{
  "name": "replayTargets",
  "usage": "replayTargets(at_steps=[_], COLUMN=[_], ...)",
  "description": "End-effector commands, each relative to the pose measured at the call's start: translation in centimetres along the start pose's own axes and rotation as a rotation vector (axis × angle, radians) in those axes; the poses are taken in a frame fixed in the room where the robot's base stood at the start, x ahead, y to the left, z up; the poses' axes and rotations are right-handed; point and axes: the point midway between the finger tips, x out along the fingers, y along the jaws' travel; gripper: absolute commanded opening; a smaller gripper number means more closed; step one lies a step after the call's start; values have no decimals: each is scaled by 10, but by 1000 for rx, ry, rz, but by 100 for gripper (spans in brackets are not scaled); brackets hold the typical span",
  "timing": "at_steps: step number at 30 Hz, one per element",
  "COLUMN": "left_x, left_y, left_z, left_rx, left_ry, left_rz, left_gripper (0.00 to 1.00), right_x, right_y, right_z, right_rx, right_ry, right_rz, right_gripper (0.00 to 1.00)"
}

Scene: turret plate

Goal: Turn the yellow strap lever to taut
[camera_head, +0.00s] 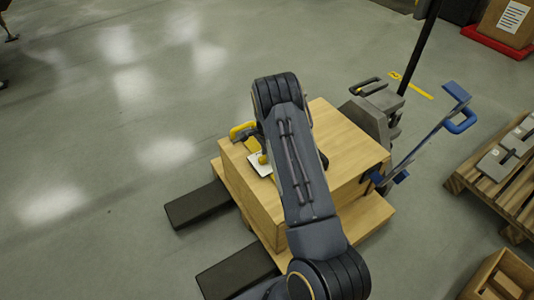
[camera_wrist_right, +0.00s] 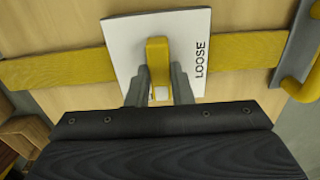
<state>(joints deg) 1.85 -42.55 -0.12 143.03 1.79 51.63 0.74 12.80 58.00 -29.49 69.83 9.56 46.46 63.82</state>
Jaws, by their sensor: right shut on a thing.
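The yellow strap lever (camera_wrist_right: 157,52) stands on a white plate (camera_wrist_right: 122,42) in the right wrist view. The word LOOSE is printed on the plate to the right of the lever. A yellow strap (camera_wrist_right: 240,51) runs across the wood on both sides of the plate. My right gripper (camera_wrist_right: 159,72) is shut on the lever, one finger on each side. In the head view, the lever (camera_head: 262,159) and plate (camera_head: 255,168) show beside my right arm, on the wooden box (camera_head: 340,140). My arm hides part of the box top and most of the gripper. My left gripper is not in view.
A yellow handle (camera_head: 243,130) sits at the box's left edge. Dark forks (camera_head: 198,203) stick out below the box. A blue-handled frame (camera_head: 430,135) and a pallet (camera_head: 490,180) stand to the right.

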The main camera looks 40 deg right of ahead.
Motion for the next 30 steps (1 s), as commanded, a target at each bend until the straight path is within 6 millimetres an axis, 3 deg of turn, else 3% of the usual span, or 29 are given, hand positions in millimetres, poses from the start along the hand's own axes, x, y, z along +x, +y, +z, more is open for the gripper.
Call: replayTargets(at_steps=[6, 7, 12, 22, 30], left_x=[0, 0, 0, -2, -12], left_y=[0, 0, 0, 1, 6], left_z=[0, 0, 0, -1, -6], left_rx=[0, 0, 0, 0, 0], left_ry=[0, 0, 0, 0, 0], left_rz=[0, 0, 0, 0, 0], left_gripper=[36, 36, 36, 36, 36], right_x=[0, 0, 0, -6, -50], right_y=[0, 0, 0, 0, -1], right_z=[0, 0, 0, 0, 0], right_rx=[3, 3, 2, 0, 0], right_ry=[-1, -1, -1, 0, 0], right_rz=[-1, -1, -1, -1, -3], right_gripper=[0, 21, 42, 42, 42])
